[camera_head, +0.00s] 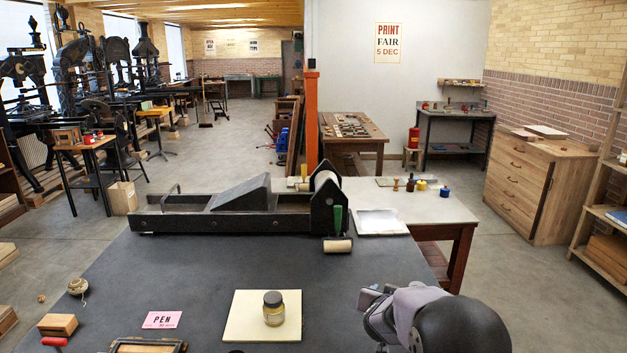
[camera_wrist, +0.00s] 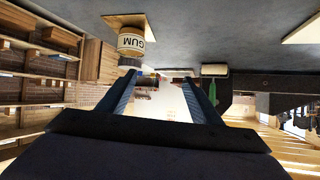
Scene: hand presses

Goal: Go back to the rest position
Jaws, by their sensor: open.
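My gripper (camera_head: 368,298) is at the lower right of the head view, over the right part of the dark table (camera_head: 230,262), with my arm behind it. In the wrist view my gripper (camera_wrist: 160,76) has its two blue-black fingers spread wide. Nothing is between them.
A jar (camera_head: 273,310) stands on a cream board (camera_head: 240,318) left of my gripper. A jar labelled GUM (camera_wrist: 131,42) shows beside the left finger in the wrist view. A press (camera_head: 290,218) and a brayer (camera_head: 338,245) are at the table's far side. A pink card (camera_head: 162,319) lies left.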

